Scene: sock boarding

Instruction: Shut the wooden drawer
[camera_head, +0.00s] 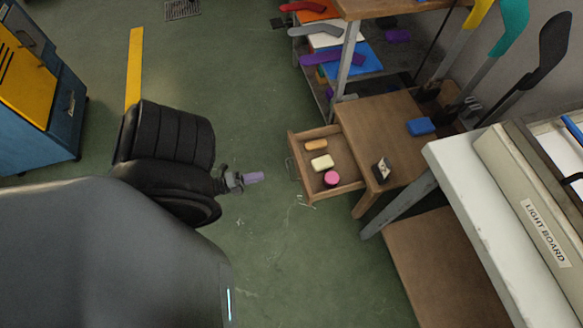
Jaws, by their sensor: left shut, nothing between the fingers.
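The wooden drawer (345,178) stands pulled out from the left side of a wooden table (385,130). Its front panel, with a thin wire handle (291,169), faces left toward my arm. Inside lie an orange block (316,145), a cream block (322,162) and a pink round item (331,179). My left gripper (258,177) is shut and empty, with pale purple fingertips. It points right at the drawer front, with a small gap between it and the handle. My right gripper is not in view.
A blue block (420,126) and a small dark-and-white item (381,170) sit on the table. A white bench (455,165) with a light board (540,215) is at the right. A blue cabinet (65,115) stands at the left. Green floor around the gripper is clear.

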